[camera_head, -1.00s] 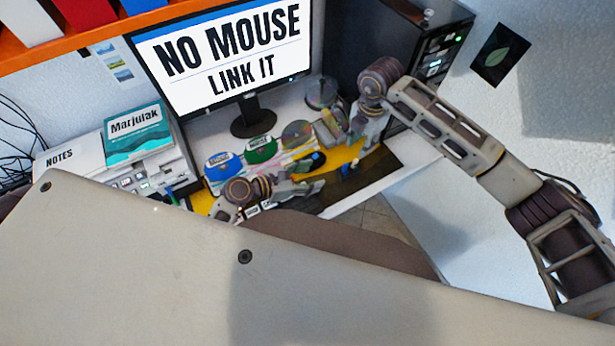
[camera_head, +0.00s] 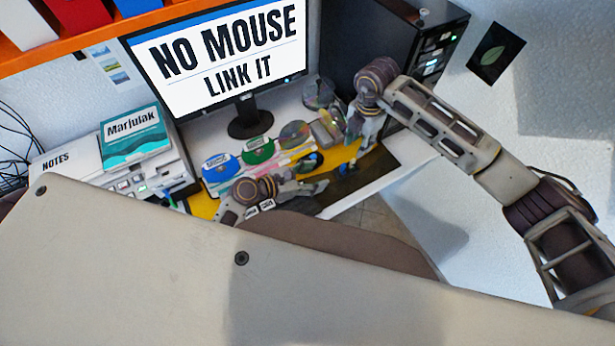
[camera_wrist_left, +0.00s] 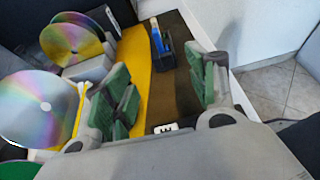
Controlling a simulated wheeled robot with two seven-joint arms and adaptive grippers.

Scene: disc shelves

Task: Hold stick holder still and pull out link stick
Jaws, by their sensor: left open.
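In the left wrist view a small dark stick holder (camera_wrist_left: 165,47) stands on the dark part of the desk mat with a blue link stick (camera_wrist_left: 156,36) upright in it. My left gripper (camera_wrist_left: 160,92) is open, its green-padded fingers apart, with nothing between them. The holder is beyond the fingertips, roughly in line with the gap.
Discs on stands (camera_wrist_left: 72,42) stand left of my left gripper in the left wrist view. The monitor (camera_head: 225,60) stands behind and a dark computer case (camera_head: 400,35) at the back right. The desk edge drops to the floor (camera_wrist_left: 275,90) at right.

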